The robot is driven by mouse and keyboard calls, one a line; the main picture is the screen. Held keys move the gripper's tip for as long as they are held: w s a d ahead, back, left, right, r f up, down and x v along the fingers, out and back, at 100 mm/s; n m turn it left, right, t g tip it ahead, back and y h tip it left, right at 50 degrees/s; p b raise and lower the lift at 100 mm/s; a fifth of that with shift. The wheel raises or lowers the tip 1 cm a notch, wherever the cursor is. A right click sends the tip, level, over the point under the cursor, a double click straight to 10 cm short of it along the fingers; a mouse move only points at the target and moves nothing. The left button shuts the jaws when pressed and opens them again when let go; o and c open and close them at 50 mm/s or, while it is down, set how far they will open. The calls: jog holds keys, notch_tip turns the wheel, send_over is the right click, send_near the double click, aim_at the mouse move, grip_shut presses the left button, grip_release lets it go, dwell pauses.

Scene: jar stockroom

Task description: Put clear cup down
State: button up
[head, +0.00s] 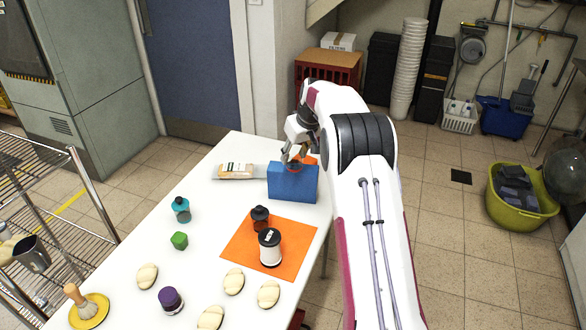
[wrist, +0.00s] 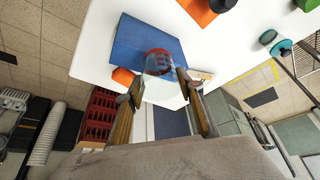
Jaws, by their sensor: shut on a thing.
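The clear cup (wrist: 157,65), see-through with a red rim, sits between my gripper's fingertips (wrist: 160,86) in the wrist view. My gripper is shut on it. In the head view my gripper (head: 289,155) is at the far end of the white table, just above the blue block (head: 293,184). The cup's red rim (head: 295,168) shows faintly against the block's top. The blue block also shows in the wrist view (wrist: 133,42), with the cup overlapping its edge. I cannot tell whether the cup touches the block.
An orange item (head: 310,160) is behind the block, and a packet (head: 236,171) lies to its left. An orange mat (head: 240,254) nearer me holds a dark bottle (head: 260,219) and a black-and-white jar (head: 270,248). Free white table (head: 215,205) lies left of the block.

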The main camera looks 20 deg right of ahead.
jog(key=d+r+m+h, duration=0.1)
jog(key=d+m, duration=0.1)
jog(key=d, duration=0.3)
jog(key=shift+w+d+r, duration=0.2)
jog(key=shift+d+r, duration=0.15)
jog(key=shift+d, duration=0.05)
jog(key=shift+f, duration=0.15)
jog(key=shift+f, duration=2.35)
jog(key=shift+f, duration=0.15)
jog(key=o, duration=0.8)
jog(key=shift+o, duration=0.2)
jog(key=v, duration=1.2)
